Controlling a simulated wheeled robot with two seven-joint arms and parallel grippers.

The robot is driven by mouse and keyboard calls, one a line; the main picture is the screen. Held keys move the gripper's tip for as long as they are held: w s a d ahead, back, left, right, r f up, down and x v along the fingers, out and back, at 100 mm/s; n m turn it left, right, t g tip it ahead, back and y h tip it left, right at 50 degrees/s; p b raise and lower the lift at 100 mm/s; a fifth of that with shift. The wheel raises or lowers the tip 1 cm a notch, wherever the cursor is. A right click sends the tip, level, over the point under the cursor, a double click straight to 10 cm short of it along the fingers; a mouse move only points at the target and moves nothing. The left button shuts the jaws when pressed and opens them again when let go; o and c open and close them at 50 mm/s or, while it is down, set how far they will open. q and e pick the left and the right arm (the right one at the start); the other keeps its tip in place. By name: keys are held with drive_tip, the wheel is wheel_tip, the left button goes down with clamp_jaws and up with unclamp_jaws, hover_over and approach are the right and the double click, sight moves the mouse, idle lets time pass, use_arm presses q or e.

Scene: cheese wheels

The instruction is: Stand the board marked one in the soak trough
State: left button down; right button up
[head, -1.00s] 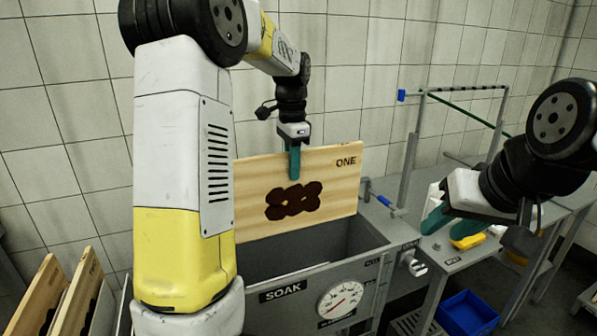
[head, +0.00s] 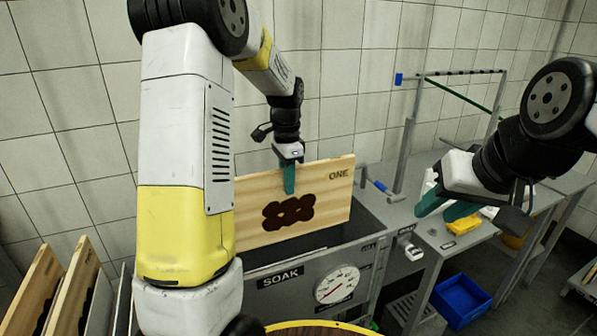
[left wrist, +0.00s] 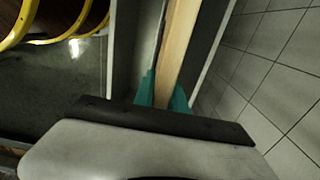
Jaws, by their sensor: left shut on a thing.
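The board marked ONE (head: 325,200) is pale wood with a dark blotchy stain. It stands upright over the grey soak trough (head: 345,258), its lower part inside the opening, with the bottom edge hidden. My left gripper (head: 289,180) is shut on the board's top edge, one teal finger on its near face. In the left wrist view the board (left wrist: 178,60) runs edge-on between the teal fingers (left wrist: 162,92). My right gripper (head: 440,207) hangs over the side bench, away from the board. Its teal fingers are seen edge-on, so their spacing is unclear.
A round dial (head: 337,284) is on the trough's front beside a SOAK label. Other wooden boards (head: 75,290) stand at the lower left. A yellow item (head: 464,224) lies on the bench. A blue bin (head: 463,308) is on the floor. A yellow-rimmed round thing (head: 320,327) shows at the bottom.

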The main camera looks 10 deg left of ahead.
use_arm(q)
wheel_tip(320, 180, down, 26)
idle(2.1)
drive_tip(key=shift+w+f, duration=0.1)
drive_tip(key=c, duration=1.3)
unclamp_jaws()
